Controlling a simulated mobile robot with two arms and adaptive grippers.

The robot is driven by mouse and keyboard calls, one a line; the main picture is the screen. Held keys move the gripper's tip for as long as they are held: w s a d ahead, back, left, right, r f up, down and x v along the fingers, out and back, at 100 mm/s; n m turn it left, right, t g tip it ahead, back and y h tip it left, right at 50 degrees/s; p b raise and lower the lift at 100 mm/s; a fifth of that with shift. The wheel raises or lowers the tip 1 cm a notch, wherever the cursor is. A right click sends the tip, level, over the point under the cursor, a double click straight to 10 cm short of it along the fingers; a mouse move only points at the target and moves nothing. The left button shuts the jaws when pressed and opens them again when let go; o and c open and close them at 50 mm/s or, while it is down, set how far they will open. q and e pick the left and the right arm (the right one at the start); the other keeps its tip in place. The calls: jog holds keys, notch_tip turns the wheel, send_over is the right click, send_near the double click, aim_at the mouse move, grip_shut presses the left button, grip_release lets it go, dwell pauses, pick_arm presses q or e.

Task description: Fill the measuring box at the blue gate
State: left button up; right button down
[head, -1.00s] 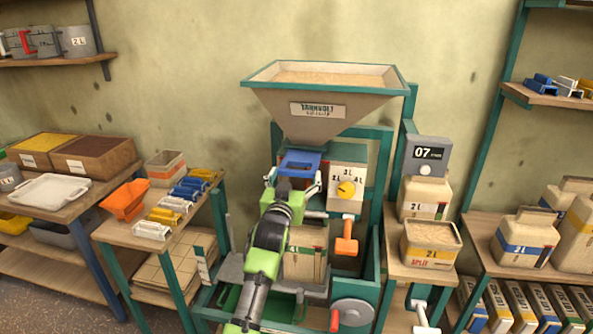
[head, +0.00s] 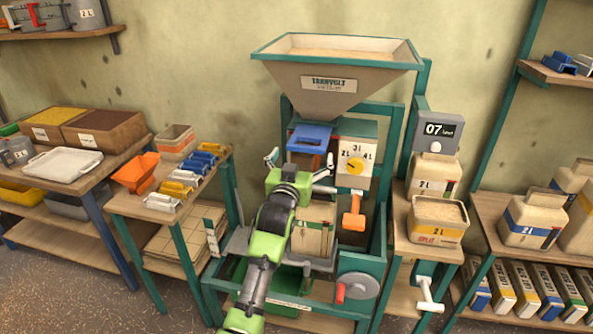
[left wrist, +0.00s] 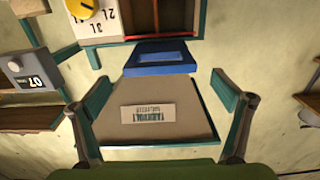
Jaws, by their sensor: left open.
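The blue gate (head: 309,138) is a flat slide with a handle under the hopper (head: 325,84); the hopper holds pale grain. My left gripper (head: 301,168) is open just below and in front of the gate, apart from it. The left wrist view, upside down, shows the gate (left wrist: 162,56) beyond my spread left fingers (left wrist: 162,95), with nothing between them. The measuring box (left wrist: 162,20), a red-edged compartment beside the dial, shows at the top there; its fill level is unclear. The dial's yellow knob (head: 355,166) sits among the volume marks. My right gripper is not in view.
An orange handle (head: 353,213) hangs below the dial. A tan bag (head: 313,232) stands beneath, partly hidden by my arm. A crank wheel (head: 357,288) is at lower right. A side table (head: 128,205) with an orange funnel stands left; a filled tub (head: 437,218) stands right.

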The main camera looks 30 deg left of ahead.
pick_arm(q)
jog(key=v, duration=1)
jog(key=shift+w, duration=0.15)
